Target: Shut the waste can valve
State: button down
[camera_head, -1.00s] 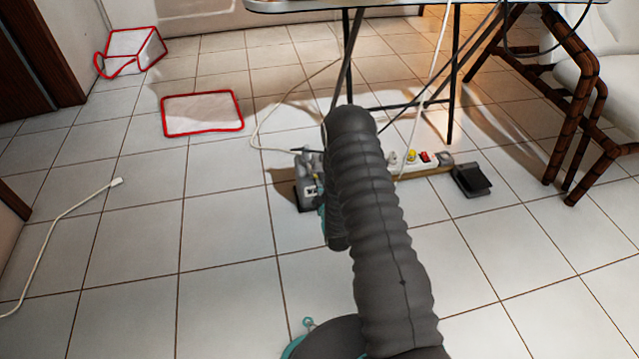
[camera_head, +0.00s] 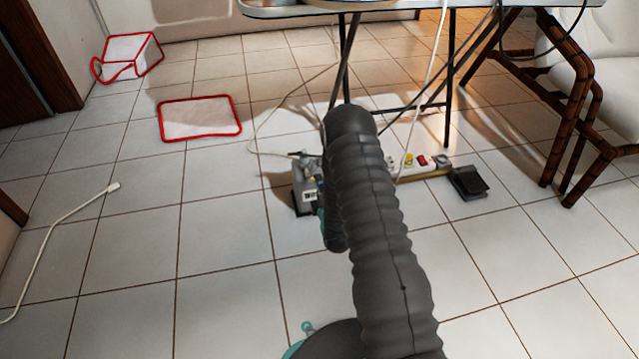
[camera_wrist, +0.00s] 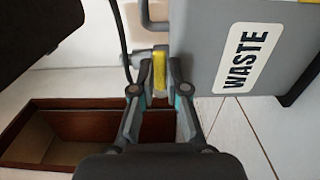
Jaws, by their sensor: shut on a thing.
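The grey waste can (camera_wrist: 205,55) with its white WASTE label (camera_wrist: 247,57) fills the upper right of the wrist view. A yellow valve handle (camera_wrist: 159,69) stands beside the can's left side. My gripper (camera_wrist: 159,84) is shut on this handle, with a finger on each side of it. A small grey unit with a white label (camera_head: 309,195) shows just left of my arm there, partly hidden.
A power strip (camera_head: 423,162) and a black pedal (camera_head: 468,183) lie right of my arm. A table (camera_head: 400,8) with thin legs stands behind, a chair (camera_head: 570,100) at right. A red-edged mat (camera_head: 200,117) and a white cable (camera_head: 70,210) lie on the left floor.

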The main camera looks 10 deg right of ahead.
jog(key=c, duration=1.2)
grip_release()
jog(key=s, duration=1.2)
